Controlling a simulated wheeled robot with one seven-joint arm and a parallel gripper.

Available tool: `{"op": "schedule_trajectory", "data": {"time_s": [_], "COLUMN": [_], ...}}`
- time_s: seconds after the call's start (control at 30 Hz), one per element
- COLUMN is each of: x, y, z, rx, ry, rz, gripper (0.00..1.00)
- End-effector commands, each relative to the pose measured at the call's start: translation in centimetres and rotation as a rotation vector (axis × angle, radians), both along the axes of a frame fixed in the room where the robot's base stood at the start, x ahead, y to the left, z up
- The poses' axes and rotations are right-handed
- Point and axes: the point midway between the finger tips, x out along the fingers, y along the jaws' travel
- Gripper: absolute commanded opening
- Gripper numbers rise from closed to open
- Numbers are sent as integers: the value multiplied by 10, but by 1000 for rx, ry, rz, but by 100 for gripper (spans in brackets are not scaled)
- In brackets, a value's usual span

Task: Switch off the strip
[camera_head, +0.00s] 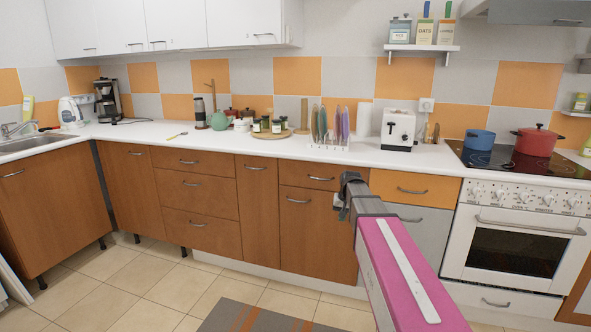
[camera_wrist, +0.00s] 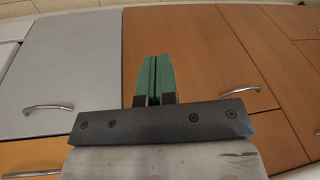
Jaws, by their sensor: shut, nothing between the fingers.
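I cannot clearly make out a strip or its switch in either view. A small pale fitting (camera_head: 84,99) on the wall between the kettle and the coffee maker may be a socket strip, but it is too small to tell. My gripper (camera_wrist: 154,80) shows in the wrist view with its two green fingers together and nothing between them. It is in front of the lower cabinet doors. In the head view the end of my arm is before the cabinets right of centre, below the countertop edge, and the fingers are not clear there.
The white countertop (camera_head: 225,141) carries a kettle (camera_head: 70,111), a coffee maker (camera_head: 107,100), a round tray with jars, a plate rack (camera_head: 330,143) and a toaster (camera_head: 398,129). A wall socket (camera_head: 426,105) is above the toaster. Pots stand on the stove at right. Floor at left is clear.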

Motion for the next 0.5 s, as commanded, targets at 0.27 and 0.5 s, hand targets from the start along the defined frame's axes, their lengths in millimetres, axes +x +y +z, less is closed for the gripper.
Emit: {"op": "schedule_trajectory", "data": {"time_s": [0.27,0.5], "x": [-133,-222], "y": [2,1], "z": [-92,-137], "rx": [-60,-100], "ry": [82,136], "rz": [50,93], "gripper": [0,0]}}
